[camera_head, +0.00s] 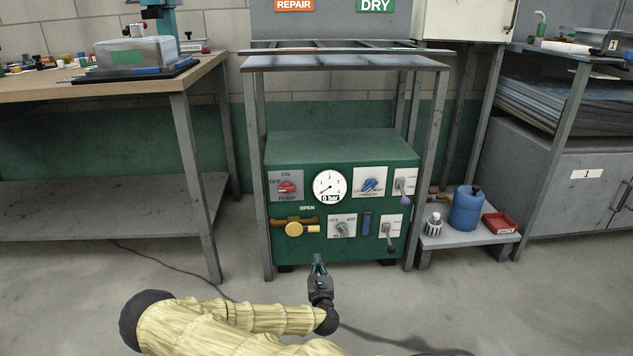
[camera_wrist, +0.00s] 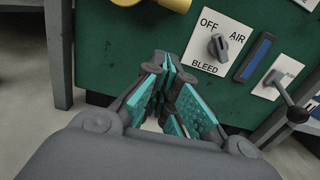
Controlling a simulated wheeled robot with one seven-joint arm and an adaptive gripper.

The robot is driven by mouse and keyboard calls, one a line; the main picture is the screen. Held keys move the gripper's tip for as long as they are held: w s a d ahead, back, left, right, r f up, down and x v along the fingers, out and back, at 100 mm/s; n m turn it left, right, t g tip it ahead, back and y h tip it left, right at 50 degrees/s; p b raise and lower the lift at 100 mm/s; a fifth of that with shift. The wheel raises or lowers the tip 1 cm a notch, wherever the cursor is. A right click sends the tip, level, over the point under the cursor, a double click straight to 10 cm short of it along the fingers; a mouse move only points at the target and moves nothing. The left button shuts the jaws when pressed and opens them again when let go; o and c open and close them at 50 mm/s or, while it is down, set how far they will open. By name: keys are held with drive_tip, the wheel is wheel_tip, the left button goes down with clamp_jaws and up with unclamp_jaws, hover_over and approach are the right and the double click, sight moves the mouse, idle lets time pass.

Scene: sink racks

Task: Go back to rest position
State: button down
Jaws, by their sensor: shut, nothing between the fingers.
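My gripper (camera_head: 318,262) is shut and empty, low in front of the green pump cabinet (camera_head: 340,150). In the wrist view my gripper (camera_wrist: 168,68) has its teal fingertips together, with the cabinet front behind them. The fingers appear apart from the panel, just below the bleed knob (camera_head: 342,228). That knob also shows in the wrist view (camera_wrist: 217,46), on a white plate marked OFF, AIR and BLEED. My arm, in a pale yellow sleeve, lies across the bottom of the head view.
The cabinet stands under a metal frame table (camera_head: 345,62). A workbench (camera_head: 110,85) is at left. At right, a low stand (camera_head: 470,236) holds a blue canister (camera_head: 466,208) and a red tray (camera_head: 499,223). A cable lies on the floor at left. Open floor (camera_head: 520,310) lies at right.

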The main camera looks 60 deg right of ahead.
drive_tip(key=p+v, duration=0.1)
drive_tip(key=v, duration=0.3)
drive_tip(key=shift+s+a, duration=0.15)
drive_tip(key=shift+a, duration=0.05)
drive_tip(key=s+a+f+m+g+y+p, duration=0.2)
drive_tip(key=s+a+f+m+g+y, duration=0.15)
drive_tip(key=s+a+m, duration=0.45)
drive_tip(key=s+a+f+m+g+y+p, duration=0.3)
drive_tip(key=s+a+f+m+g, duration=0.25)
drive_tip(key=a+m, duration=0.3)
drive_tip(key=s+a+r+m+g+y+p, duration=0.1)
drive_tip(key=s+a+r+m+y, duration=0.15)
drive_tip(key=a, duration=0.75)
drive_tip(key=s+a+r+m+g+y+p, duration=0.1)
drive_tip(key=s+a+r+m+y, duration=0.2)
drive_tip(key=a, duration=0.7)
drive_tip(key=s+a+r+m+g+y+p, duration=0.15)
drive_tip(key=a+m, duration=0.35)
drive_tip(key=a, duration=0.5)
wheel_tip(320, 180, up, 38)
drive_tip(key=s+p, duration=0.1)
drive_tip(key=p, duration=3.6)
drive_tip(key=shift+y, duration=0.35)
